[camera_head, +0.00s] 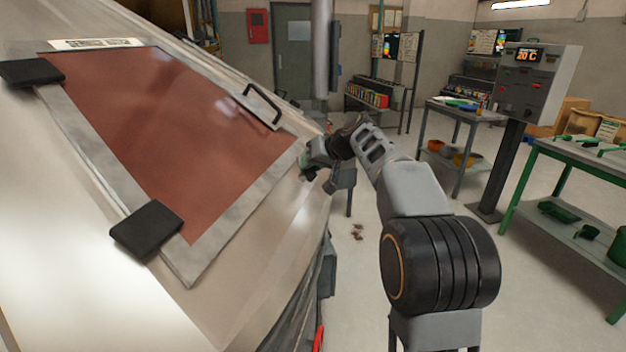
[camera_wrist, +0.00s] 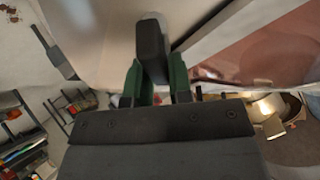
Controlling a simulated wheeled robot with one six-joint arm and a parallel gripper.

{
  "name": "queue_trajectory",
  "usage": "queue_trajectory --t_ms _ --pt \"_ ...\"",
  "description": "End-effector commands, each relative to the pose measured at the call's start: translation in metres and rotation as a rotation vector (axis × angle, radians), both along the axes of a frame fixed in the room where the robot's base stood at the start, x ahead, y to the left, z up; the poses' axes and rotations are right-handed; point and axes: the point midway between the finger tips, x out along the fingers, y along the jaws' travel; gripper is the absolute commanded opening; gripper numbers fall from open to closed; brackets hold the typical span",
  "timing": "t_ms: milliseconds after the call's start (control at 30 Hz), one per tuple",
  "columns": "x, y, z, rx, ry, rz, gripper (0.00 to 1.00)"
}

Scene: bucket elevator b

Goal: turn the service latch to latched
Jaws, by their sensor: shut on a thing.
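The service latch (camera_wrist: 151,45) shows in the wrist view as a dark upright bar with a rounded end. My gripper (camera_wrist: 153,70) has its two green fingers on either side of the bar and is shut on it. In the head view my gripper (camera_head: 307,163) is at the right edge of the hatch door (camera_head: 180,115), beside the machine's pale casing. The latch is mostly hidden behind the gripper there. The door has a reddish-brown panel, lies flat in its frame and carries a black handle (camera_head: 262,104).
Two black hinges (camera_head: 147,229) sit along the door's left side. A control post (camera_head: 538,85) reading 20 °C, a grey table (camera_head: 468,108) and a green-legged bench (camera_head: 590,160) stand to the right. The floor between them and the machine is mostly open.

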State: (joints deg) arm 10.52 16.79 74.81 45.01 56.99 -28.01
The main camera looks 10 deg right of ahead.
Motion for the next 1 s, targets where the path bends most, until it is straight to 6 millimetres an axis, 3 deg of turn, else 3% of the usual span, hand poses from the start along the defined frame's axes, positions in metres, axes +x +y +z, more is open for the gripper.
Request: queue_trajectory --t_ms 33,600,1000 --pt "0.0001 -0.0001 -0.0077 -0.014 -0.021 0.037 0.00" --pt "-0.0028 0.0052 -0.0018 -0.165 -0.283 0.466 0.00" --pt "-0.0051 0.0073 -0.0007 -0.239 -0.408 0.670 0.00"
